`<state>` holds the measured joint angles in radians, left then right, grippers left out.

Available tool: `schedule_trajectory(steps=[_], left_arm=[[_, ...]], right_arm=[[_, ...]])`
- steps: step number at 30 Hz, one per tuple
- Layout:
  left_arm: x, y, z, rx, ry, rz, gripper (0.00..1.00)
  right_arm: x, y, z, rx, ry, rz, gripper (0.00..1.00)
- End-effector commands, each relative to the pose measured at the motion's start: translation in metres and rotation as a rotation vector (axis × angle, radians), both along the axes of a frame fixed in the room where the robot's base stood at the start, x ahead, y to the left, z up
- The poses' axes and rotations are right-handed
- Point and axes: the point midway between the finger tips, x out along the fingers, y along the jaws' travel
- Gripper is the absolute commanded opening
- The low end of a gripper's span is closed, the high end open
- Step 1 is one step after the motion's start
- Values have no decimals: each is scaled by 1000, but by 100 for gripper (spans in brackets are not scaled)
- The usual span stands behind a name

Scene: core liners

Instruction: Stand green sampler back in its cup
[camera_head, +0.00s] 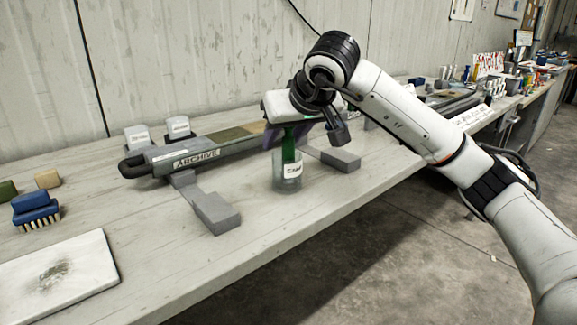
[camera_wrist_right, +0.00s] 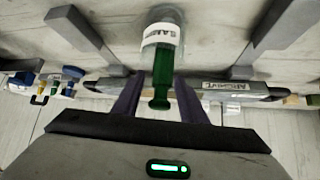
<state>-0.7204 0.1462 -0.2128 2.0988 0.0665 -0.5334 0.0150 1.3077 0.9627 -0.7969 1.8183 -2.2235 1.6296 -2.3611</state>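The green sampler (camera_head: 289,147) stands upright in a clear cup (camera_head: 287,183) with a white label, near the front of the bench. In the right wrist view the green sampler (camera_wrist_right: 162,78) points its handle end toward my palm, and the labelled cup (camera_wrist_right: 161,34) is beyond it. My right gripper (camera_head: 289,133) is above the cup with its purple fingers on either side of the handle. In the right wrist view the fingers of this gripper (camera_wrist_right: 160,82) look apart, with gaps beside the handle. My left gripper is out of view.
A long grey holder labelled ARCHIVE (camera_head: 188,159) lies behind the cup, with grey feet (camera_head: 215,212) reaching forward. A blue brush (camera_head: 34,208) and a stained white board (camera_head: 58,270) are at left.

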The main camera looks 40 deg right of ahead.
Motion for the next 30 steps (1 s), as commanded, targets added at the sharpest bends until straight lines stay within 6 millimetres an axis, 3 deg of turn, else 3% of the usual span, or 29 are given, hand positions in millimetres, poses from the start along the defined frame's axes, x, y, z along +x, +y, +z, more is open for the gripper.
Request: schedule_trajectory(steps=[5, 12, 13, 26, 30], left_arm=[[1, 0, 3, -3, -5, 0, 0], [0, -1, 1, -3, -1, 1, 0], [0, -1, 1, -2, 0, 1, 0], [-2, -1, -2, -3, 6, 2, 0], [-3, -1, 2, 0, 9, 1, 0]], right_arm=[[1, 0, 0, -1, -1, 1, 38], [1, 0, 0, 0, -1, 0, 1], [1, 0, 0, 0, -1, 0, 0], [0, 0, 0, -1, 2, 0, 0], [1, 0, 14, 0, 0, 0, 0]])
